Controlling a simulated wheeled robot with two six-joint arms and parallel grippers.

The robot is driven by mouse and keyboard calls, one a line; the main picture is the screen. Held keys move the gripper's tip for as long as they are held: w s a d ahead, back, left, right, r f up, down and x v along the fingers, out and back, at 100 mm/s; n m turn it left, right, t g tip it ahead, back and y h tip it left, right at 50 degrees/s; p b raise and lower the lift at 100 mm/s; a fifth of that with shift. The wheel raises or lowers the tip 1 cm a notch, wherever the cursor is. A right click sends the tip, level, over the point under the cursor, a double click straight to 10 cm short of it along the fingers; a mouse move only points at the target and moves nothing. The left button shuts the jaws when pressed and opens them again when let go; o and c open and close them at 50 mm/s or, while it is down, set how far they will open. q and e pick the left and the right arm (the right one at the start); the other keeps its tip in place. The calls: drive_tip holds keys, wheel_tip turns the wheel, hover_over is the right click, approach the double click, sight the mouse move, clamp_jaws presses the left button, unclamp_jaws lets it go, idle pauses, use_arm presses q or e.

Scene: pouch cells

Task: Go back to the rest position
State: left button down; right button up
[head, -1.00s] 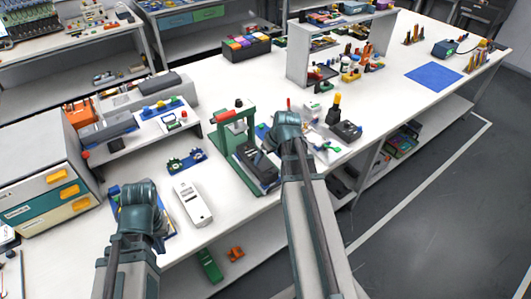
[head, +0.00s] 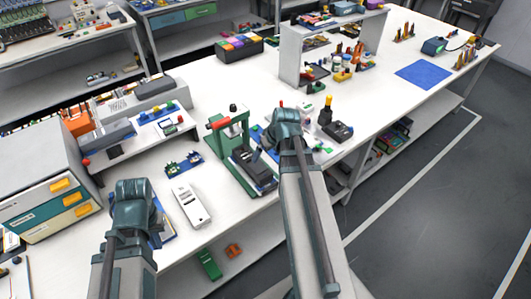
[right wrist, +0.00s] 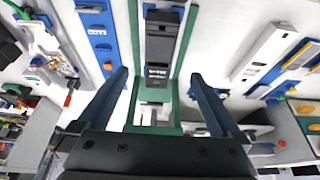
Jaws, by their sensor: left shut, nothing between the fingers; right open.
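My left gripper (head: 135,205) is at the lower left in the head view, above a blue mat (head: 166,232) beside the white handheld device (head: 190,204). Its fingers are mostly hidden by the wrist, and it holds nothing that I can see. My right gripper (right wrist: 159,74) is open and empty in the right wrist view, with its two dark fingers wide apart. Below and between them is the green press (right wrist: 185,45) with a black device (right wrist: 160,42) on its base. In the head view the right wrist is just right of that press (head: 222,124).
A drawer cabinet (head: 40,190) stands left of my left arm. A blue clip rack (head: 184,164) lies behind the white device. A black box with a yellow knob (head: 337,131) is right of my right wrist. A white shelf (head: 292,55) stands farther back.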

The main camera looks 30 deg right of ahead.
idle(0.3)
drive_tip(key=s+a+n+g, duration=0.1)
drive_tip(key=s+a, duration=0.2)
drive_tip(key=a, duration=0.7)
drive_tip(key=s+a+f+n+g+h, duration=0.1)
drive_tip(key=s+a, duration=0.3)
drive_tip(key=a, duration=0.6)
drive_tip(key=s+a+g, duration=0.3)
drive_tip(key=s+a, duration=0.1)
drive_tip(key=a, duration=0.7)
drive_tip(key=shift+f+n+h, duration=0.25)
drive_tip(key=shift+n+h, duration=0.15)
